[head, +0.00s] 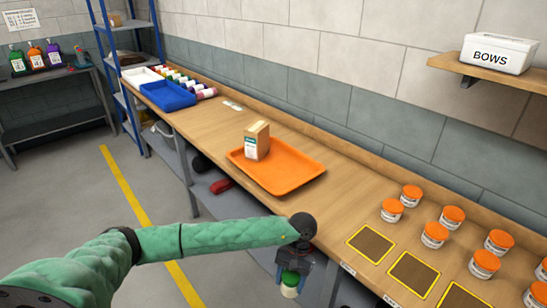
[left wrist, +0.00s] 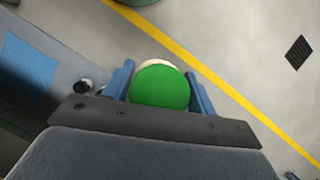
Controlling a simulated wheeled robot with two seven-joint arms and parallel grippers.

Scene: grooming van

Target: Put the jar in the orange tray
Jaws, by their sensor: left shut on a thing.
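My left gripper (head: 291,269) is shut on a jar (head: 289,290) with a green lid and a pale body. The jar hangs below the gripper, in front of the bench's front edge, with floor beneath it. In the left wrist view the green lid (left wrist: 160,88) sits between the two blue fingers of the left gripper (left wrist: 160,85). The orange tray (head: 285,185) lies on the bench, beyond the gripper. A tan box (head: 257,142) stands in the tray's far left part; the rest of the tray is bare. My right gripper is not in view.
Several orange-lidded jars (head: 435,234) stand on the bench at the right, beside yellow-edged dark squares (head: 371,245). A blue tray (head: 168,96) and a white tray (head: 141,78) are at the far left end. A BOWS box (head: 499,54) sits on a wall shelf.

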